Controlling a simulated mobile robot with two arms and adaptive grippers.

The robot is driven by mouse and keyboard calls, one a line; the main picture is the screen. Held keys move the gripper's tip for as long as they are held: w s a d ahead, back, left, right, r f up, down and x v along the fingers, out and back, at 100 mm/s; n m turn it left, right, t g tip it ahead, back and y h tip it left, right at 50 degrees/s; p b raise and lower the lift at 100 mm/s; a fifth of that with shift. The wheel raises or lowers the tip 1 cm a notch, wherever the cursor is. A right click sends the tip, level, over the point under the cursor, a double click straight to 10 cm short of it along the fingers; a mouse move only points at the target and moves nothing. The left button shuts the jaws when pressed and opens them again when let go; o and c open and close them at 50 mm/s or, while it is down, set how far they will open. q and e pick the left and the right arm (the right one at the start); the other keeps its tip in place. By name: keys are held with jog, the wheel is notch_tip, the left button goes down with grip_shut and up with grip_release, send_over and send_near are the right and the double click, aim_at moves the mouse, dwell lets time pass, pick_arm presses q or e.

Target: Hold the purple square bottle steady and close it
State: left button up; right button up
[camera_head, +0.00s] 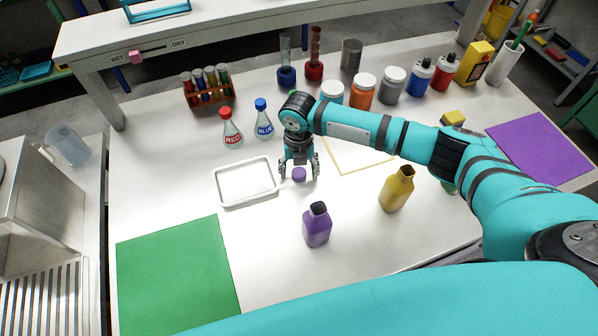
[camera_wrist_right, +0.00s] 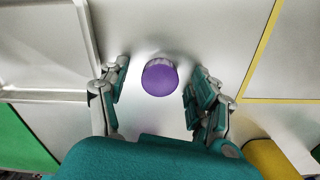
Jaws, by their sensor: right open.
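The purple square bottle (camera_head: 317,226) stands upright on the white table, with a dark open mouth at its top. A small round purple cap (camera_head: 299,174) lies on the table behind the bottle, to the right of the white tray. My right gripper (camera_head: 299,172) is open over the cap, with one finger on each side. In the right wrist view the cap (camera_wrist_right: 160,77) sits between the spread fingers (camera_wrist_right: 158,88), apart from both. My left gripper is in neither view.
A yellow square bottle (camera_head: 396,190) stands right of the purple one. The white tray (camera_head: 217,190) lies left of my gripper. Green (camera_head: 178,275) and purple (camera_head: 540,148) mats lie at the sides. Flasks, jars and a tube rack (camera_head: 207,97) stand behind. The table's front middle is clear.

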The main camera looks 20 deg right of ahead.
aim_at(296, 173)
jog(key=c, duration=0.8)
jog(key=shift+o, duration=0.2)
jog(key=shift+r, duration=0.2)
jog(key=shift+r, duration=0.25)
jog(key=r, duration=0.1)
jog(key=r+b, duration=0.1)
jog(key=shift+s+a+r, duration=0.15)
jog(key=shift+a+r, duration=0.15)
jog(key=shift+a, duration=0.05)
pick_arm(q)
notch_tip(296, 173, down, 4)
jog(key=b, duration=0.3)
pick_arm(e)
jog(key=s+a, duration=0.2)
jog(key=a, duration=0.2)
jog(key=s+a+r, duration=0.1)
jog(key=s+a, duration=0.2)
jog(key=a, duration=0.1)
jog(key=s+a, duration=0.3)
jog(key=a, duration=0.1)
jog(key=shift+s+a+r, duration=0.1)
jog(key=shift+a+r, duration=0.2)
jog(key=shift+a, duration=0.1)
